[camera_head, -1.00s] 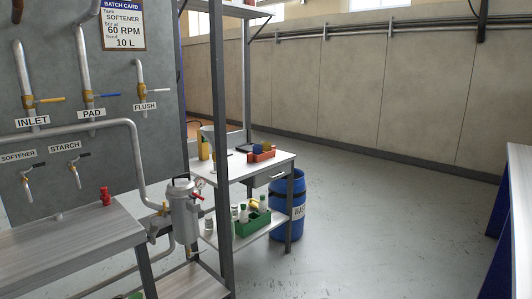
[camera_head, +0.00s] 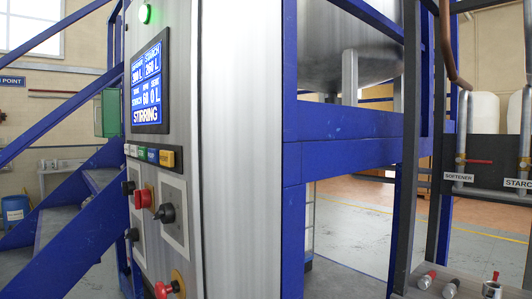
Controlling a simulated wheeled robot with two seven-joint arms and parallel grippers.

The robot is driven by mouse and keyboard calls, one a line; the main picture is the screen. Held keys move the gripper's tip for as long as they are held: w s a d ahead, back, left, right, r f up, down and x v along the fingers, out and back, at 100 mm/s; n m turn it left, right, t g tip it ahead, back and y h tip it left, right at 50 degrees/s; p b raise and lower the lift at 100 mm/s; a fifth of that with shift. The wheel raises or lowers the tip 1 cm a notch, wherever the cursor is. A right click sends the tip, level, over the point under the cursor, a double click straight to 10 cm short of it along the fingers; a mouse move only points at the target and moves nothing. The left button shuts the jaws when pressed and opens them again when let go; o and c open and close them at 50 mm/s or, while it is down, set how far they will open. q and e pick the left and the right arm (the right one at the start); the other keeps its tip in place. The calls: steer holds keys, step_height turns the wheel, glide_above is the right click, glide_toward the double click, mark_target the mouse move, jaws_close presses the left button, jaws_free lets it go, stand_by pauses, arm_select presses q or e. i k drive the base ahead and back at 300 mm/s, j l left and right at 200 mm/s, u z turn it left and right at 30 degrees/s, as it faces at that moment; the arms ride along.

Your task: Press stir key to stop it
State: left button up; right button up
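The control cabinet (camera_head: 240,150) stands at the left centre with its panel seen at a steep angle. Its blue screen (camera_head: 150,82) reads STIRRING, with STARCH 260 L and a 60 among other figures. Below the screen runs a row of small keys (camera_head: 150,155), including a green, a blue and a yellow one. Their labels are too small to read, so I cannot tell which is the stir key. A green lamp (camera_head: 144,13) is lit at the top of the panel. Neither of my grippers is in view.
Red knobs (camera_head: 143,198) and black knobs (camera_head: 165,213) stick out below the keys. Blue stairs (camera_head: 70,220) stand left of the cabinet. A blue frame (camera_head: 345,130) carries a steel tank at right. Pipes with SOFTENER and STARCH valves (camera_head: 466,160) are far right.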

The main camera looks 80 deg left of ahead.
mark_target(142, 151)
steer(key=u, duration=3.4)
